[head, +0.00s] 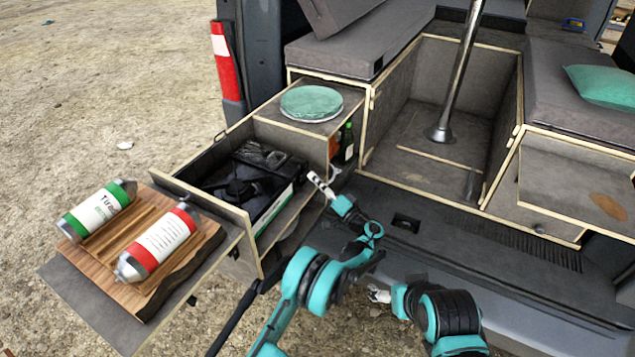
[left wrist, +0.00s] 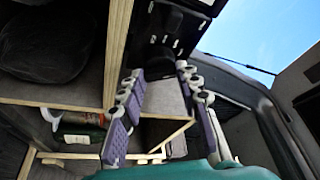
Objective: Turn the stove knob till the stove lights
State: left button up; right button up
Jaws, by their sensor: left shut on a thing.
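The black stove (head: 258,172) sits in the pulled-out drawer at the van's rear. Its dark underside or side fills the upper middle of the left wrist view (left wrist: 182,25). My left gripper (head: 316,181) is beside the stove's right end. In the left wrist view its two fingers (left wrist: 160,76) close from both sides on a dark round knob (left wrist: 160,56). The knob is hidden in the head view. No flame shows on the stove. My right gripper (head: 378,294) shows only as a small pale part beside its arm, and its jaws cannot be made out.
A wooden board (head: 178,262) with a green-banded canister (head: 98,210) and a red-banded canister (head: 160,243) lies on the extended shelf. A green plate (head: 311,103) rests on the cabinet, with bottles (head: 346,143) below. A metal post (head: 462,75) stands behind.

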pick_arm(q)
jog(key=shift+n, duration=0.5)
jog(key=o, duration=0.9)
jog(key=shift+w+a, duration=0.1)
notch_tip(320, 180, up, 10)
